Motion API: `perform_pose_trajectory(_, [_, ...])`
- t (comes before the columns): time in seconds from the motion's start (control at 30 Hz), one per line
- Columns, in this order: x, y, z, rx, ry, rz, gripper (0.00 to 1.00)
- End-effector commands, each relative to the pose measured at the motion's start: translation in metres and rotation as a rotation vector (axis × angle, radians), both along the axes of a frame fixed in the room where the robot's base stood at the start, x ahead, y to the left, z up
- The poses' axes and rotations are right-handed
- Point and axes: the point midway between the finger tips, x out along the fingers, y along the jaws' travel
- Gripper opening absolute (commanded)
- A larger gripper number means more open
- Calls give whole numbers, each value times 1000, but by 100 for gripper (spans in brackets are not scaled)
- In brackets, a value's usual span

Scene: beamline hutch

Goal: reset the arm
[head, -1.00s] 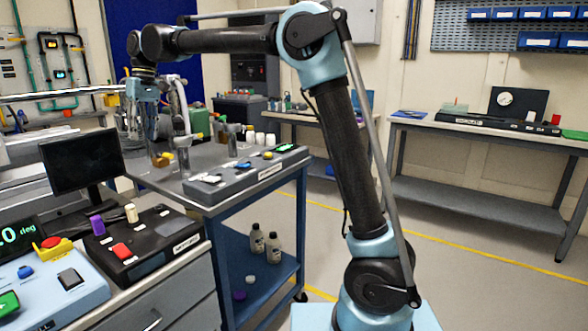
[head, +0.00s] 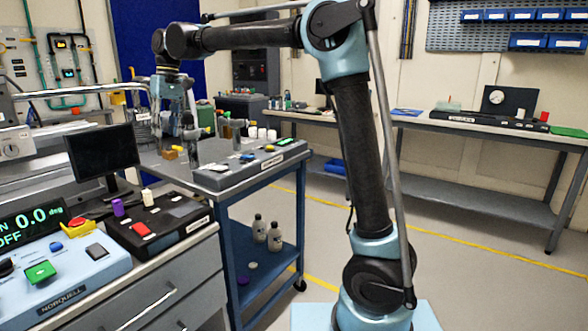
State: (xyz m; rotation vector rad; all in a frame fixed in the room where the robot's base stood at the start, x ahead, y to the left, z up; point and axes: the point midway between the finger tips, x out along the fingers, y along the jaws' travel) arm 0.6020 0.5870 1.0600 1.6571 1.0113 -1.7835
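My arm rises from its base at the lower right and bends at a high elbow. Its upper link runs left, and the wrist hangs down over the blue-framed cart (head: 238,192). My gripper (head: 172,132) points downward near the cart's back left, in front of the metal pipe and post fittings. It is small and blends with the clutter there, so its fingers cannot be made out. No held object can be made out.
At left are a blue control box (head: 70,275) reading 0.0, a black box (head: 160,222) with coloured blocks, and a monitor (head: 100,152). A bench (head: 480,130) stands at right. The floor between is clear.

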Motion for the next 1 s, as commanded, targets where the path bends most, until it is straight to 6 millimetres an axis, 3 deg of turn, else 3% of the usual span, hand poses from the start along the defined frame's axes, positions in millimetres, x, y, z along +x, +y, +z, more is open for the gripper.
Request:
perform_pose_trajectory(0.27, [25,-85,-2,1,-28,-99,36])
perform_pose_trajectory(0.53, [36,-204,-18,1,-66,-238,36])
perform_pose_trajectory(0.77, [25,-298,-42,-3,-100,-356,36])
perform_pose_trajectory(1.0, [-2,-385,-79,-14,-133,-477,36])
